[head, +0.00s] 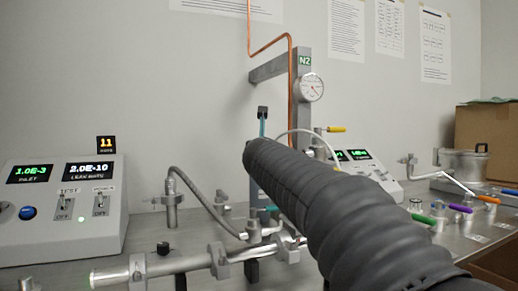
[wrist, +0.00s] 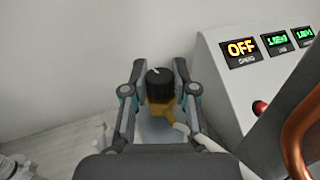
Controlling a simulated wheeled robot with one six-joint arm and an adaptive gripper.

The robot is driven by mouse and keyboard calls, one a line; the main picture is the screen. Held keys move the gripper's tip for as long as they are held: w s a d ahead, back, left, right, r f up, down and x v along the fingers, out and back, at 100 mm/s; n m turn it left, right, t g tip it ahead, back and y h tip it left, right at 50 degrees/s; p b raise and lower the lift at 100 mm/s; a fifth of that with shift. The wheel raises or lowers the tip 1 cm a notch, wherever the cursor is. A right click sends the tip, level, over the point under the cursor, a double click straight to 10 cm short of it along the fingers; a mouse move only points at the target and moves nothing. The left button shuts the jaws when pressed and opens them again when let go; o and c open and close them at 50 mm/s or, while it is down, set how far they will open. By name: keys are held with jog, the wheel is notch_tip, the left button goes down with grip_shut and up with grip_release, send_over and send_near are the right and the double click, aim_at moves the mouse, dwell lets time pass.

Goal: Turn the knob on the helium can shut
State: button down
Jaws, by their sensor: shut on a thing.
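A black knob (wrist: 159,86) with a pale pointer mark on its top sits on a brass valve body (wrist: 165,109) in the wrist view. My gripper (wrist: 159,73) has one finger on each side of the knob and is shut on it. A pale hose or tube runs from the brass body toward the lower right. The helium can under the valve cannot be made out. In the head view my dark, ribbed arm covers the middle and hides the knob and most of the gripper.
A grey console (wrist: 238,75) with an OFF display and a red button stands close to the right of my gripper. In the head view, a leak-rate box (head: 65,205) stands at left, metal piping (head: 170,265) crosses the front, and a gauge (head: 310,87) hangs behind my arm.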

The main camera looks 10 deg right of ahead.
jog(key=shift+n+y, duration=0.3)
jog(key=shift+y, duration=0.2)
jog(key=c, duration=0.9)
grip_release()
jog(key=s, duration=0.4)
jog(key=s+a, duration=0.1)
jog(key=s, duration=0.7)
jog(key=shift+a, duration=0.25)
